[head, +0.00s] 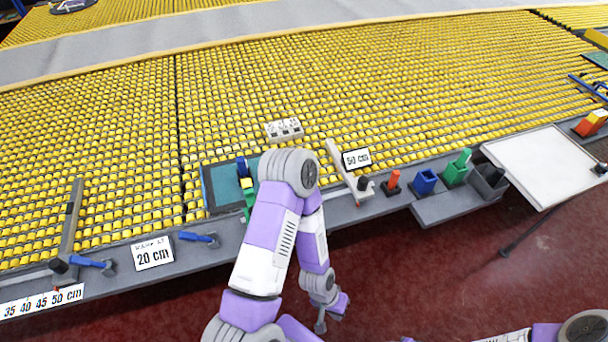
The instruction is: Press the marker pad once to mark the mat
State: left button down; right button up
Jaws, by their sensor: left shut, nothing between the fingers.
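A teal mat (224,186) with a dark border lies at the front edge of the yellow roller bed, partly hidden behind my left arm. A small blue piece (242,167) and a green piece (250,204) show at it, beside the arm; I cannot tell which, if either, is the marker pad. My left arm rises to a bend in front of the mat and folds back down. Its gripper (321,324) is shut and empty, low over the red floor, in front of the grey ledge and apart from the mat. My right gripper is out of view.
A white block with dark marks (285,129) sits on the rollers behind the arm. A white table (545,165) stands right.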

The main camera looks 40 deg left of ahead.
aim_at(246, 181)
jog(key=z, duration=1)
jog(key=k, duration=1.05)
jog(key=u, duration=1.65)
jog(key=i, duration=0.5)
jog(key=u, duration=0.05)
